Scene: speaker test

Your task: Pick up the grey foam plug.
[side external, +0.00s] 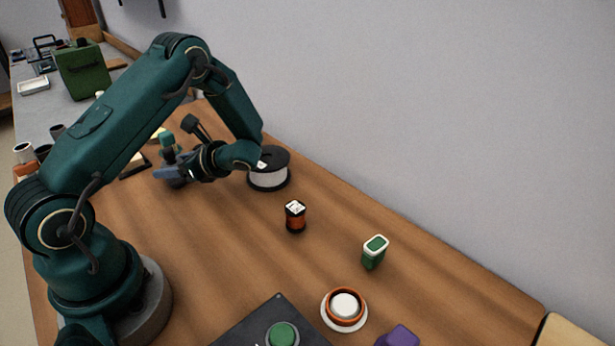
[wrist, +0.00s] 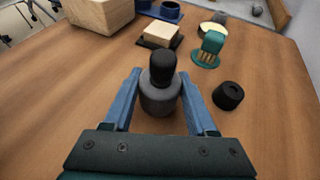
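My gripper (wrist: 160,74) has its two blue fingers apart, one on each side of a grey rounded body with a dark knob-like top (wrist: 161,95). Wood shows between the fingers and this body, so it does not look clamped. I cannot tell whether it is the grey foam plug. A short dark tapered cylinder with a hole in its top (wrist: 228,95) stands just outside the right finger and could also be the plug. In the side view my gripper (side external: 168,173) is low over the table's far left part, and what is between the fingers is mostly hidden.
In the wrist view a teal brush-like piece (wrist: 210,48), a pale block on a dark base (wrist: 160,34) and a wooden box (wrist: 98,10) stand beyond. In the side view a black-and-white spool (side external: 268,175) stands close right of my wrist; an orange-black can (side external: 295,217) is nearer.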

